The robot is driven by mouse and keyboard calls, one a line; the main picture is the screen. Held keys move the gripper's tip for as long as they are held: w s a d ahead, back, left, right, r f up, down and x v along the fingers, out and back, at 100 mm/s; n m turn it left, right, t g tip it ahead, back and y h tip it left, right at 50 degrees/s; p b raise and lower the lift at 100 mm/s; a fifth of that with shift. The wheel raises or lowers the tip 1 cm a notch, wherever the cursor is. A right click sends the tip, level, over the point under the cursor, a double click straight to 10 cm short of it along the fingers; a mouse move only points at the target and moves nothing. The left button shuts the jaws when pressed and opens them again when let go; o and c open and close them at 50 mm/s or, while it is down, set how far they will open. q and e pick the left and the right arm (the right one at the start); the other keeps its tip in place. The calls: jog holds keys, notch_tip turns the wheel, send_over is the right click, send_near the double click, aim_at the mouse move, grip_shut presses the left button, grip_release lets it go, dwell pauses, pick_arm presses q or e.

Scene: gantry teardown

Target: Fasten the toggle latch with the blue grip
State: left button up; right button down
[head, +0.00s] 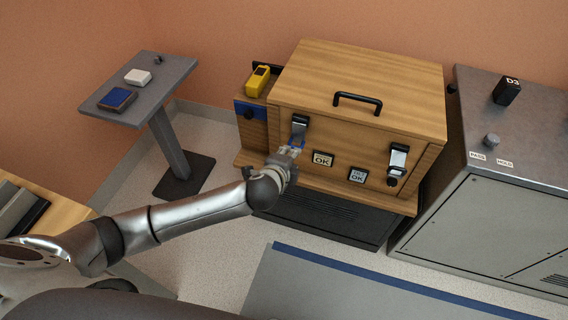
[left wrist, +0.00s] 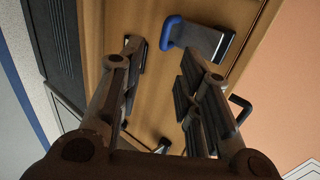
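The toggle latch with the blue grip (head: 298,125) is on the left of the wooden case's front. In the left wrist view its blue grip (left wrist: 170,33) sticks out from a grey lever, just beyond my fingertips. My left gripper (head: 290,153) is in front of the case, just below that latch. In the left wrist view the left gripper (left wrist: 158,65) has its fingers apart with nothing between them. I cannot tell whether a finger touches the grip. A second latch (head: 397,160) with a dark grip is on the right of the front. My right gripper is not in view.
A grey cabinet (head: 520,130) stands to the right, a small grey table (head: 165,75) at the left.

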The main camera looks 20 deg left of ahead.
aim_at(297, 137)
pick_arm(q)
jog(key=shift+v, duration=2.55)
jog(key=shift+c, duration=0.2)
